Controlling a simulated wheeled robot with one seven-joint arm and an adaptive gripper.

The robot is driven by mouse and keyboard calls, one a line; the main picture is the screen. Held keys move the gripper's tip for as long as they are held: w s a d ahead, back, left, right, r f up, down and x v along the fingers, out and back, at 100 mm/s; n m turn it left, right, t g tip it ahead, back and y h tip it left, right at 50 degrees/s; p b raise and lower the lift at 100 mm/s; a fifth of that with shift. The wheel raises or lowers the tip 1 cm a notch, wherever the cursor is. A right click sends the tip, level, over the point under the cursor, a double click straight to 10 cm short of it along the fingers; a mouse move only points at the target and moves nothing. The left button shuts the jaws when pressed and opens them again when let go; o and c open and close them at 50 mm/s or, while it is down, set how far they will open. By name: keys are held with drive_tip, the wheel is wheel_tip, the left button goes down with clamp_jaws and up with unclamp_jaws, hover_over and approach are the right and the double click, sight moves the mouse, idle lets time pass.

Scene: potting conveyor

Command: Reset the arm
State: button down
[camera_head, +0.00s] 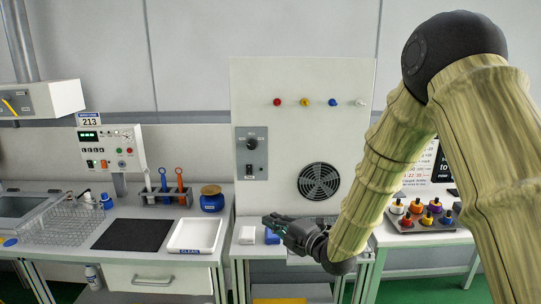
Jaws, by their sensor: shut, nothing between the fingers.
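My arm (394,150) comes in from the right, bends at a dark joint at the top and reaches down to the middle of the bench. My gripper (272,224) is at its lower end, pointing left, low over or beside the middle bench. Its fingers are shut with nothing between them. A small blue block (271,237) shows just below the fingertips; I cannot tell whether they touch. A white block (247,235) lies to the left of it.
A white tray (194,250), black mat (131,234), wire basket (63,222), blue jar (212,203) and tool rack (165,195) stand on the left bench. A tall white panel (302,90) rises behind my gripper. A rack of coloured-top bottles (421,225) stands at the right.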

drive_tip(key=s+d+f+m+g+h, duration=0.2)
drive_tip(key=s+d+f+m+h, duration=0.25)
drive_tip(key=f, duration=0.55)
drive_tip(key=s+d+f+m+g+h, duration=0.1)
drive_tip(key=s+d+f+m, duration=0.2)
drive_tip(key=s+f+m, duration=0.55)
drive_tip(key=s+d+f+m+g+h, duration=0.15)
drive_tip(key=s+d+f, duration=0.25)
drive_tip(key=f, duration=0.8)
drive_tip(key=s+d+f+m+g+h, duration=0.1)
drive_tip(key=s+d+f+m+g, duration=0.1)
drive_tip(key=s, duration=0.8)
drive_tip(key=s+d+f+m+g+h, duration=0.2)
drive_tip(key=s+f, duration=0.5)
drive_tip(key=s, duration=0.4)
drive_tip(key=s+d+f+m+g+h, duration=0.2)
drive_tip(key=s+d+f+m+g, duration=0.2)
drive_tip(key=s, duration=0.7)
drive_tip(key=d+m, duration=0.2)
drive_tip(key=m, duration=0.1)
drive_tip(key=shift+s+f, duration=0.25)
drive_tip(key=shift+f, duration=0.1)
